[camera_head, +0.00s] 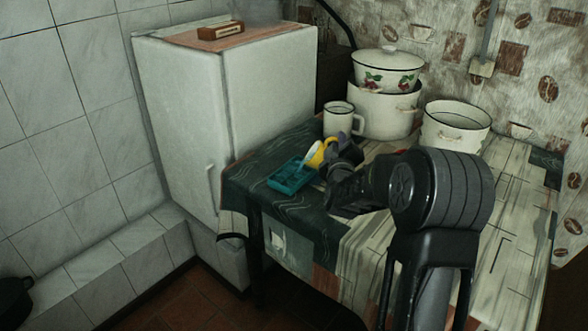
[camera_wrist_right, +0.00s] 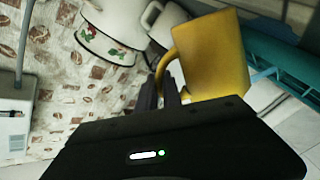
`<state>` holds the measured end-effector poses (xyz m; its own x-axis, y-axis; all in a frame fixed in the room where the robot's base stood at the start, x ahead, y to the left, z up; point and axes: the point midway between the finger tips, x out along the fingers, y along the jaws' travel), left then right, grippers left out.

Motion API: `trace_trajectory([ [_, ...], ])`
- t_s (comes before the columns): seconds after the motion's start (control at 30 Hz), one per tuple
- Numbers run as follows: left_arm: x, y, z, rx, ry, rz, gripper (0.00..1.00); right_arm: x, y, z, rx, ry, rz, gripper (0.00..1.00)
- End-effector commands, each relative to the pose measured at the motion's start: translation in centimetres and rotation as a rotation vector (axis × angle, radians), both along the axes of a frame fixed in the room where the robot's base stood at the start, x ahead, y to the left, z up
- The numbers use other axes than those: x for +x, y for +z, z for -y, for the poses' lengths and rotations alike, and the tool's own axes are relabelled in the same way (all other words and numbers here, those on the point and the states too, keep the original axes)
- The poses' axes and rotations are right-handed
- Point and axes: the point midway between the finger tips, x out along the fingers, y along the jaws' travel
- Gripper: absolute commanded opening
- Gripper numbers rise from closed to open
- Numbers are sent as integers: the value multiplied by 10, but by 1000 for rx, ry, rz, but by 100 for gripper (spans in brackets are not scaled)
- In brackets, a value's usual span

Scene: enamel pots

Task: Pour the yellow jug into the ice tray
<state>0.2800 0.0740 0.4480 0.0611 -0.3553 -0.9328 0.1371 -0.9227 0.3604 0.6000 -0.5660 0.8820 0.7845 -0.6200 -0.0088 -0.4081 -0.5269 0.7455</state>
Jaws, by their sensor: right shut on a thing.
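The yellow jug (camera_head: 319,155) is small in the head view, tilted with its pale mouth toward the left, at the right end of the teal ice tray (camera_head: 290,177). My right gripper (camera_head: 335,160) is shut on the jug's handle. In the right wrist view the jug (camera_wrist_right: 213,58) fills the upper middle, with its handle between the fingers (camera_wrist_right: 168,88). The ice tray (camera_wrist_right: 280,58) shows at the right there, partly hidden by the jug. My left gripper is not in view.
A white mug (camera_head: 338,118) stands just behind the jug. A stack of enamel pots (camera_head: 385,108) and a white pot (camera_head: 455,125) stand at the back of the table (camera_head: 500,220). A fridge (camera_head: 185,110) is to the left. The table's front right is clear.

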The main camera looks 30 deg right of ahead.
Motion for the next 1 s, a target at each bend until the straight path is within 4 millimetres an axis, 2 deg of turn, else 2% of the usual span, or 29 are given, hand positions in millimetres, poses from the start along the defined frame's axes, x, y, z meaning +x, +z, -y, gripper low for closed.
trace_trajectory([
  [1.0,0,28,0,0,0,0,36,8,10,-9,-120,1,-94,0],
])
